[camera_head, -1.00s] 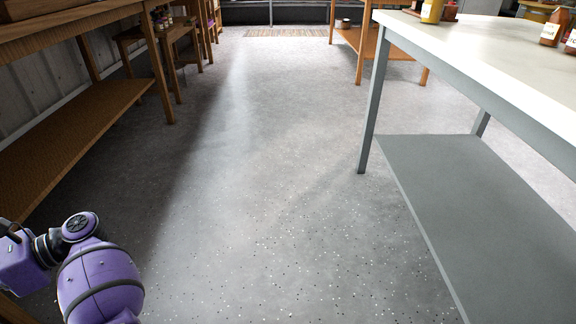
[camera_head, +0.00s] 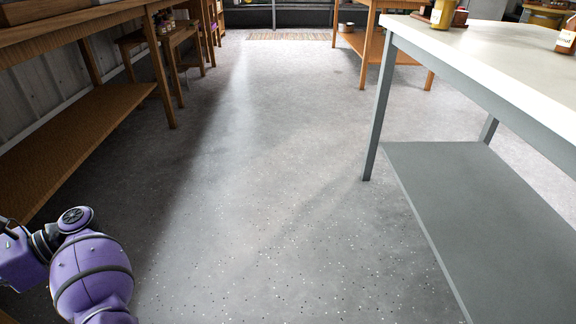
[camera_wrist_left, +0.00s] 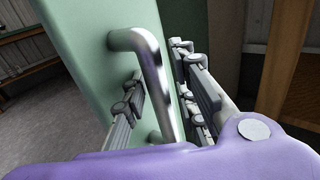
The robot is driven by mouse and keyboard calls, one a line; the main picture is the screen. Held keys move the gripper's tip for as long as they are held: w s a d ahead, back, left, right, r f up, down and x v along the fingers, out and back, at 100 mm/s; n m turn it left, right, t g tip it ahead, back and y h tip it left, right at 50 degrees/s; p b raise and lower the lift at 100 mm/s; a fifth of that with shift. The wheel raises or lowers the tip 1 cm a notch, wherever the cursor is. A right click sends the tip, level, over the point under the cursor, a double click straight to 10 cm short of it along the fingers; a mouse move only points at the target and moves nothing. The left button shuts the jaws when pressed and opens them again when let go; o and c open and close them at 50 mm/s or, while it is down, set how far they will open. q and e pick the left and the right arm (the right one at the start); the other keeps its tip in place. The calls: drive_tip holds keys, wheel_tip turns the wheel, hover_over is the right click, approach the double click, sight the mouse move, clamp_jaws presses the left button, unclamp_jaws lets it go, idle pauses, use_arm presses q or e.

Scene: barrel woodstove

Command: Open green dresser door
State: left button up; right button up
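In the left wrist view, a pale green door panel (camera_wrist_left: 88,50) fills the middle. A shiny metal bar handle (camera_wrist_left: 155,75) stands out from it. My left gripper (camera_wrist_left: 162,100) has its fingers on either side of the handle, with the bar between them. Gaps show between the bar and the finger pads, so the fingers look open around it; contact is not clear. The head view shows only part of my purple left arm at the lower left. The green dresser and both grippers are outside the head view.
Wooden benches (camera_head: 75,135) line the left. A wooden table (camera_head: 372,45) stands farther back. The grey floor (camera_head: 260,190) between is clear.

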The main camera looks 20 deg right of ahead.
use_arm(q)
drive_tip(key=shift+w+d, duration=0.1)
drive_tip(key=shift+d, duration=0.1)
drive_tip(key=v, duration=1.1)
drive_tip(key=shift+d, duration=0.35)
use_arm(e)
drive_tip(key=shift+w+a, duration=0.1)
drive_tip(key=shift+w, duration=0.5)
use_arm(q)
drive_tip(key=shift+w, duration=0.1)
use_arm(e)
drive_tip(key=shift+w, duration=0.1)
